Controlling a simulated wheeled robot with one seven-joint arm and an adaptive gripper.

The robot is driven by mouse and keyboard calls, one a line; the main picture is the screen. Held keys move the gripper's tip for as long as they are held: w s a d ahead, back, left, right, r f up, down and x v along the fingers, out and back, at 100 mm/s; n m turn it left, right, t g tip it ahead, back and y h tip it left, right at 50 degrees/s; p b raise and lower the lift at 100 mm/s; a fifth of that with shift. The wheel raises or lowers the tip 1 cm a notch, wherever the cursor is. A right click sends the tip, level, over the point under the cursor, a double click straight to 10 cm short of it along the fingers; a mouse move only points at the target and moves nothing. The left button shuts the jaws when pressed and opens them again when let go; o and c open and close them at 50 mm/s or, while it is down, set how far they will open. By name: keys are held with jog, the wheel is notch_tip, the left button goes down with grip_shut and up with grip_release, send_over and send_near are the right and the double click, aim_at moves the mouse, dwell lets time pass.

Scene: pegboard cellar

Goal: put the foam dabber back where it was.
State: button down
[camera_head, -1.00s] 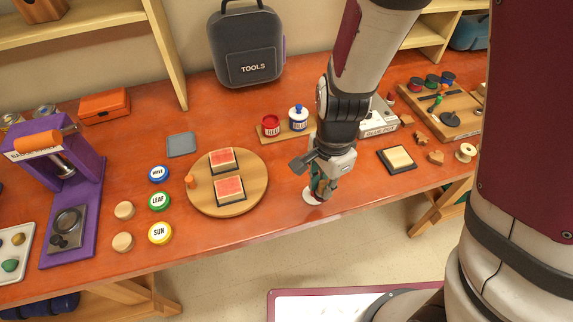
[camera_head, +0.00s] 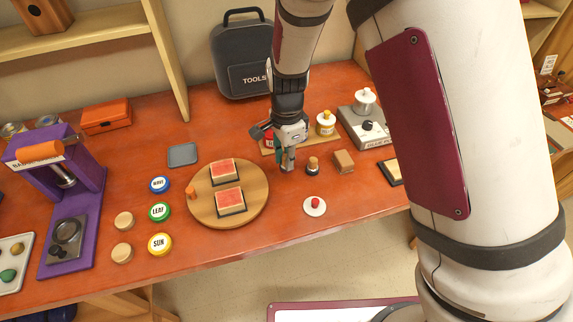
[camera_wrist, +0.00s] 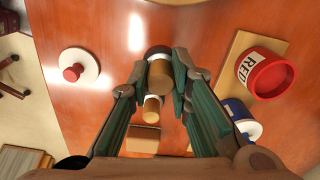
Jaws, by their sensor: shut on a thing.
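The foam dabber (camera_wrist: 160,75) shows in the wrist view as a small wooden cylinder with a dark and pale end. It sits between my fingers. My gripper (camera_wrist: 158,68) is shut on it. In the head view my gripper (camera_head: 286,168) points down over the orange table, in front of the paint jars, and mostly hides the dabber. The red jar (camera_wrist: 268,74) is to the right in the wrist view, with a round red top. A white disc with a red knob (camera_head: 315,205) lies on the table to the front right of my gripper.
A wooden peg with a dark base (camera_head: 312,166) and a wooden block (camera_head: 344,161) stand close to the right of my gripper. A yellow-knobbed jar (camera_head: 326,123) is behind. A round board (camera_head: 260,195) with two red pads lies to the left.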

jog(key=shift+f, duration=1.75)
jog(key=shift+f, duration=0.1)
jog(key=c, duration=1.5)
grip_release()
jog(key=shift+o, duration=0.2)
notch_tip(320, 180, up, 12)
jog(key=shift+r, duration=0.2)
